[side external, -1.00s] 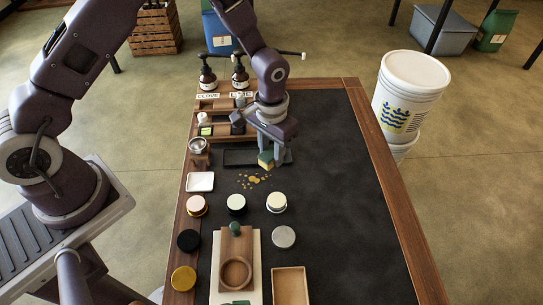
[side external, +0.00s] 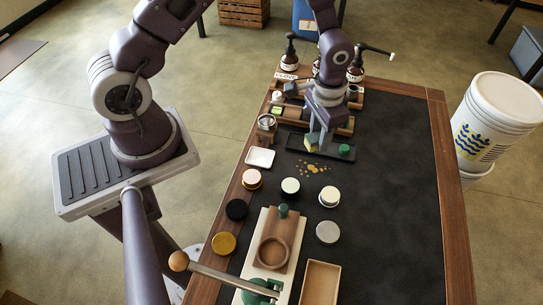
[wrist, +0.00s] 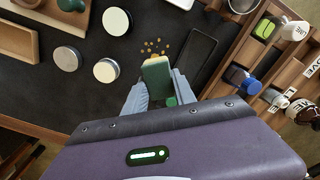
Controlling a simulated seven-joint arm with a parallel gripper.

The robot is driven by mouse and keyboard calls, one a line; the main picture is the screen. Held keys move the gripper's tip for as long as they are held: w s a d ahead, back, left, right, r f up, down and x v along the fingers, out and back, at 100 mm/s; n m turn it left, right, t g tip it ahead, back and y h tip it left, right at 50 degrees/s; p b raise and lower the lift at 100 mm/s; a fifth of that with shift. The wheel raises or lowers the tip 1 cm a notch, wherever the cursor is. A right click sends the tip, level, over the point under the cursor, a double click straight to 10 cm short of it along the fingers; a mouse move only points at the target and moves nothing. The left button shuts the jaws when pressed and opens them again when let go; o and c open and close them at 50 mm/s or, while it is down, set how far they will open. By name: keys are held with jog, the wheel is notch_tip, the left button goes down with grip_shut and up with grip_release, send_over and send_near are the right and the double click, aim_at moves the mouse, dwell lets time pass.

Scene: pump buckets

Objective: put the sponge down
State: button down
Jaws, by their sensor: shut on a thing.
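My gripper (side external: 318,140) is shut on a green and yellow sponge (side external: 311,144), fingers pointing down. In the wrist view the sponge's green face (wrist: 156,76) shows between the two fingers. A shallow black tray (side external: 294,146) lies behind the scattered yellow crumbs (side external: 313,168). In the side view the sponge appears in front of the tray's middle, just behind the crumbs. In the wrist view the tray (wrist: 213,42) shows to the right of the sponge. I cannot tell whether the sponge touches any surface.
A green knob (side external: 344,149) shows by the tray's right end. Round lidded jars (side external: 290,187) stand in front of the crumbs. A white dish (side external: 260,157) is at left, pump bottles (side external: 356,66) and a wooden rack behind. The dark mat (side external: 400,180) at right is clear.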

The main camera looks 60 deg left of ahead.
jog(key=s+a+r+m, duration=0.1)
jog(key=s+a+m, duration=0.2)
jog(key=s+a, duration=0.25)
jog(key=m, duration=0.4)
send_near(263, 158)
notch_tip(263, 158, down, 6)
jog(key=shift+a+f, duration=0.1)
jog(key=shift+f, duration=0.05)
jog(key=shift+f, duration=0.15)
jog(key=c, duration=1)
grip_release()
